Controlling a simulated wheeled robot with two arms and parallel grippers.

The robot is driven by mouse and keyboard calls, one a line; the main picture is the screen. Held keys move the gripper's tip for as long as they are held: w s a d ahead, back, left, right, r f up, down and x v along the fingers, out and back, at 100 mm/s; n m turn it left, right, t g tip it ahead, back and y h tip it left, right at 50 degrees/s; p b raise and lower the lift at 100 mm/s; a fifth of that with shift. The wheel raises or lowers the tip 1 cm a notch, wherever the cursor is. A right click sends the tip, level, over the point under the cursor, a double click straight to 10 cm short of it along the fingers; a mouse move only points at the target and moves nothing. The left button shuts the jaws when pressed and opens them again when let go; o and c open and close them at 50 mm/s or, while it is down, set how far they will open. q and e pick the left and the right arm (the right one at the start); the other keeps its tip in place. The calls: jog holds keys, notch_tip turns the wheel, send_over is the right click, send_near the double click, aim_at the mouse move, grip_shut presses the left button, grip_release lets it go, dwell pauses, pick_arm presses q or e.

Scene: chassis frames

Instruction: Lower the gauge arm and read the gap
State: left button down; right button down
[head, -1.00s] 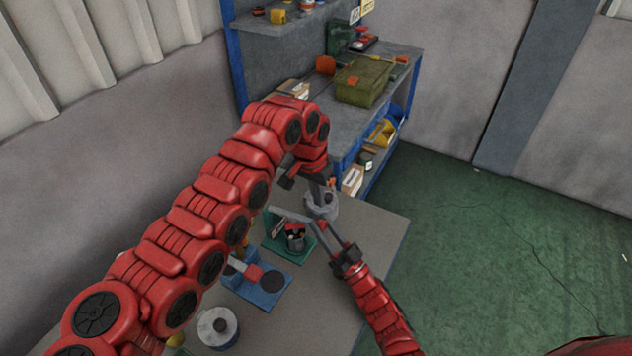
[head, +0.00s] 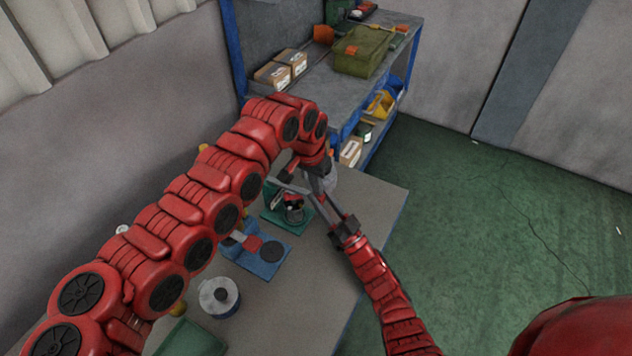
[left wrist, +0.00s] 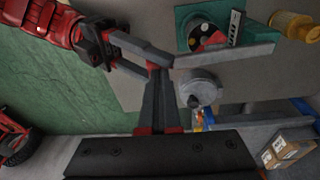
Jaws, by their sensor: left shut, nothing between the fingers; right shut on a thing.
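The gauge's green base (head: 271,217) stands on the grey bench, carrying a dark round part with red on it (head: 294,213). It also shows at the top of the left wrist view (left wrist: 188,30). A flat grey bar, seemingly the gauge arm (head: 292,187), crosses above the base; it shows clearly in the left wrist view (left wrist: 235,54). My right gripper (head: 319,200) is shut on the bar's near end. My left gripper (head: 316,190) is shut and empty, its tips close by the right fingertips (left wrist: 156,70). I cannot tell whether they touch. The gap reading is not legible.
A grey round part (left wrist: 199,87) stands beside the base. A blue fixture with a dark disc (head: 262,262), a pale spool (head: 219,297) and a green tray (head: 190,339) lie nearer. A shelf bench with a green toolbox (head: 362,50) stands behind. The bench's right front is bare.

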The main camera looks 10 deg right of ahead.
pick_arm(q)
jog(key=shift+s+f, duration=0.15)
jog(key=shift+f, duration=0.1)
pick_arm(e)
jog(key=c, duration=0.9)
grip_release()
jog(key=shift+w+r, duration=0.1)
jog(key=shift+r, duration=0.4)
pick_arm(q)
jog(key=shift+a, duration=0.1)
pick_arm(e)
jog(key=o, duration=0.4)
jog(key=shift+a+f, duration=0.1)
jog(key=shift+f, duration=0.1)
jog(key=shift+c, duration=0.2)
pick_arm(q)
jog(key=shift+r, duration=0.1)
